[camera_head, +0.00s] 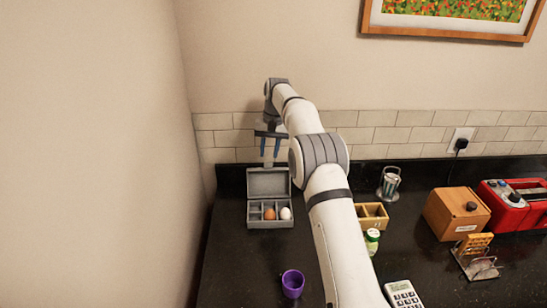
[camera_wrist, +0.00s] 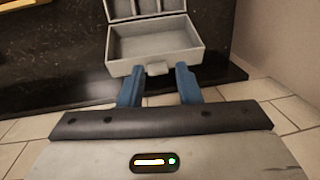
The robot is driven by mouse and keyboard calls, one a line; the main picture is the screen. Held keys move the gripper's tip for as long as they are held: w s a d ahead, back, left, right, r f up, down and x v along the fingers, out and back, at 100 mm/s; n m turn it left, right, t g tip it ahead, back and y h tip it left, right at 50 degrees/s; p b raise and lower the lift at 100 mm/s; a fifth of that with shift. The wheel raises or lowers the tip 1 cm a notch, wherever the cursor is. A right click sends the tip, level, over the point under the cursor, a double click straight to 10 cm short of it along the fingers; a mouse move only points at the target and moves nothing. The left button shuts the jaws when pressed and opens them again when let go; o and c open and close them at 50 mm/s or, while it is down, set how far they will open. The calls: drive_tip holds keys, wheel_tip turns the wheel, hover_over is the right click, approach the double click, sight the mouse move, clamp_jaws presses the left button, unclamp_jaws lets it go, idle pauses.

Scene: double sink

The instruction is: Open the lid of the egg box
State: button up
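The grey egg box (camera_head: 270,223) stands on the dark counter near the left wall. Its lid (camera_head: 268,182) is raised and leans back, showing its hollow inside. A brown egg (camera_head: 269,213) and a white egg (camera_head: 285,213) sit in the front compartments. My gripper (camera_head: 270,147) is just above and behind the lid's upper edge. In the wrist view its two blue fingers (camera_wrist: 158,84) are apart, with nothing held between them. The lid's small tab (camera_wrist: 156,68) shows just beyond the fingertips, between them in the picture; I cannot tell whether they touch.
A purple cup (camera_head: 292,284) stands in front of the box. A wooden divided tray (camera_head: 371,214), a small green-labelled jar (camera_head: 372,240) and a glass holder (camera_head: 389,183) stand to the right, beyond my arm. The tiled wall (camera_head: 233,137) is close behind the gripper.

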sight(280, 168)
drive_tip(key=d+f+m+y+b, duration=0.1)
drive_tip(key=f+y+b, duration=0.1)
drive_tip(key=s+d+f+y+b, duration=0.1)
drive_tip(key=f+y+b, duration=0.1)
drive_tip(key=s+d+f+m+y+b, duration=0.1)
drive_tip(key=f+y+b, duration=0.1)
drive_tip(key=y, duration=0.1)
drive_tip(key=shift+s+d+f+m+g, duration=0.15)
drive_tip(key=shift+d+f+m+g, duration=0.1)
drive_tip(key=shift+m+g, duration=0.05)
drive_tip(key=c, duration=0.6)
drive_tip(key=d+m+t+y+b, duration=0.1)
drive_tip(key=d+y, duration=0.1)
drive_tip(key=d+m+t+y+b, duration=0.1)
drive_tip(key=d+y+b, duration=0.1)
drive_tip(key=w+d+m+t+y+b, duration=0.1)
drive_tip(key=d+t, duration=0.1)
drive_tip(key=shift+d+m+y+b, duration=0.1)
drive_tip(key=shift+m+y+b, duration=0.2)
drive_tip(key=shift+y, duration=0.1)
clamp_jaws()
drive_tip(key=w+a, duration=0.1)
drive_tip(key=w+a+f+m+t+y+p, duration=0.1)
drive_tip(key=w+a, duration=0.1)
drive_tip(key=w+a+t, duration=0.1)
drive_tip(key=a, duration=0.1)
drive_tip(key=shift+w+a+f+y+p, duration=0.15)
drive_tip(key=shift+w+f+y+p, duration=0.1)
drive_tip(key=shift+w+y+p, duration=0.1)
drive_tip(key=shift+x, duration=0.75)
